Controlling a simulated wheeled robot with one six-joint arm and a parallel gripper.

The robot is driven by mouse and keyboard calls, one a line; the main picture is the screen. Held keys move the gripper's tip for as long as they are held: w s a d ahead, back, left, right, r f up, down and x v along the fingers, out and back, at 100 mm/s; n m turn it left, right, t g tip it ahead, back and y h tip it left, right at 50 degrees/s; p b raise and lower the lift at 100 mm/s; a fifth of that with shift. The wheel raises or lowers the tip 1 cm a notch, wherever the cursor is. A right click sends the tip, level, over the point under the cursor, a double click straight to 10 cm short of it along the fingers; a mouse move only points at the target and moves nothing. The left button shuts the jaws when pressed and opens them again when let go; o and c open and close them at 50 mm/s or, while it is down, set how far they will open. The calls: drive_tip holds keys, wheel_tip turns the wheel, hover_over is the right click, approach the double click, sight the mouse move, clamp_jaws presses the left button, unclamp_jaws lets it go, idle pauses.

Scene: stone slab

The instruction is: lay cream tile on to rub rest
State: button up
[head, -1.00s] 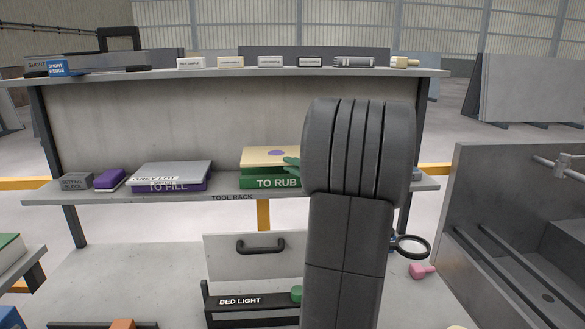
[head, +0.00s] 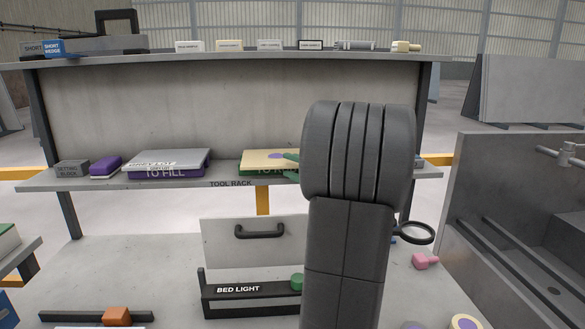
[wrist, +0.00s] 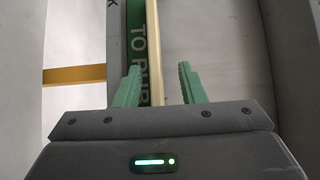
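The cream tile (head: 258,157), with a purple spot on top, lies flat on the green rub rest (head: 246,171) on the lower shelf. The rest's "TO RUB" label is blurred in the head view. It reads clearly in the wrist view, on the green rest (wrist: 136,40) beside the tile's pale edge (wrist: 155,60). My gripper (wrist: 159,75) has its green fingers on either side of that edge, with a gap visible on both sides. In the head view my gripper (head: 291,166) is at the tile's right end, mostly hidden behind my dark arm.
A grey tile (head: 168,157) lies on the purple fill rest (head: 165,174) to the left. A purple block (head: 105,166) and a grey setting block (head: 72,168) stand further left. The upper shelf (head: 240,58) holds several small labelled samples. A bed light (head: 250,297) stands below.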

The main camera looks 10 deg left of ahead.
drive_tip(key=shift+f, duration=0.1)
drive_tip(key=shift+s+d, duration=0.2)
drive_tip(key=shift+d, duration=0.1)
drive_tip(key=b+v, duration=0.2)
drive_tip(key=v, duration=1.1)
drive_tip(key=shift+a, duration=0.15)
drive_tip(key=p+x, duration=0.2)
drive_tip(key=x, duration=1.1)
drive_tip(key=shift+w+a, duration=0.25)
drive_tip(key=shift+d+r+p, duration=0.1)
drive_tip(key=shift+r+p, duration=0.45)
drive_tip(key=shift+s, duration=0.1)
